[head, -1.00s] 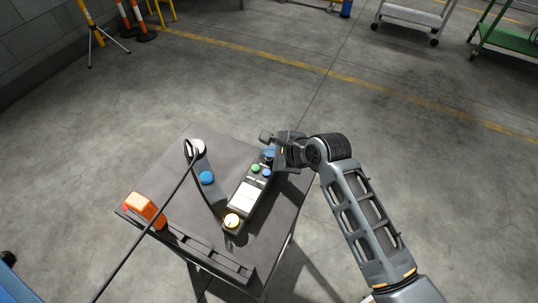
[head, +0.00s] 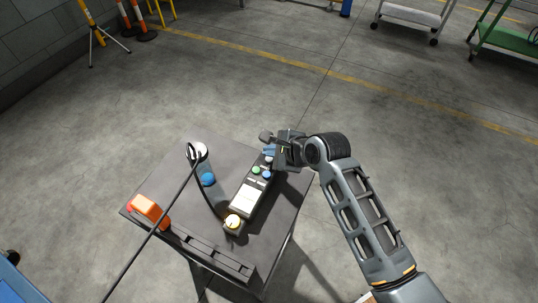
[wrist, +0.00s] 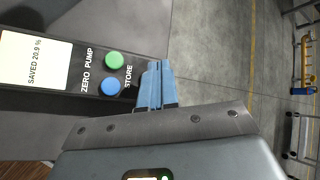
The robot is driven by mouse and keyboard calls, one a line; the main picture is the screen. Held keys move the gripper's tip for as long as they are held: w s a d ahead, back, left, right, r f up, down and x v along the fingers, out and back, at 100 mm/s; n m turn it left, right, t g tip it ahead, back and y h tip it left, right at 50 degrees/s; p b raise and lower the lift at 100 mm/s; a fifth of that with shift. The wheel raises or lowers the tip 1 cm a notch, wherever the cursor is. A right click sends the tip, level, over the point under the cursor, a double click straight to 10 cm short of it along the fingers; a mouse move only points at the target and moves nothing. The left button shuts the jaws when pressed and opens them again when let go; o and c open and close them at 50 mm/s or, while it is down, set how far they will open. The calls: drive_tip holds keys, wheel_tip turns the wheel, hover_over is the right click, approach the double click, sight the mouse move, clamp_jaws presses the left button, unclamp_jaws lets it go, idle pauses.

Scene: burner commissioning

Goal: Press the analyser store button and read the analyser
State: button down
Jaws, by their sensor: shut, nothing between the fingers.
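The analyser (head: 238,208) is a dark handheld box lying on the grey table. In the wrist view its white display (wrist: 35,60) reads "SAVED 20.9 %". A green button (wrist: 114,60) and a blue button (wrist: 110,86) sit beside the printed words PUMP, ZERO and STORE. My gripper (head: 268,151) is at the analyser's far end, with its blue fingers (wrist: 156,86) shut and empty beside the STORE label. The store button itself is not visible in the wrist view; the fingers may hide it. I cannot tell whether the fingertips touch it.
A blue round knob (head: 208,180), a white round part (head: 197,150) with a black hose, and an orange tool (head: 150,210) are on the table (head: 282,205).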

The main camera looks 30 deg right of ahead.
wheel_tip(320, 180, up, 5)
drive_tip(key=p, duration=0.5)
drive_tip(key=shift+p, duration=0.4)
idle(0.7)
drive_tip(key=n+h, duration=0.1)
drive_tip(key=n, duration=0.3)
approach(271, 161)
drive_tip(key=s, duration=0.2)
drive_tip(key=s+r+n+t+h, duration=0.1)
drive_tip(key=s+r+n, duration=0.15)
drive_tip(key=s, duration=0.35)
drive_tip(key=s+r+n+t, duration=0.1)
drive_tip(key=s+n+t, duration=0.1)
drive_tip(key=s+n, duration=0.35)
drive_tip(key=s+a+r+n+t, duration=0.1)
drive_tip(key=s+r+n+t, duration=0.2)
drive_tip(key=s+r+n, duration=0.8)
drive_tip(key=s+r, duration=0.7)
drive_tip(key=s, duration=0.1)
drive_tip(key=shift+a+r+h, duration=0.25)
drive_tip(key=shift+r+h, duration=0.05)
drive_tip(key=shift+h, duration=0.1)
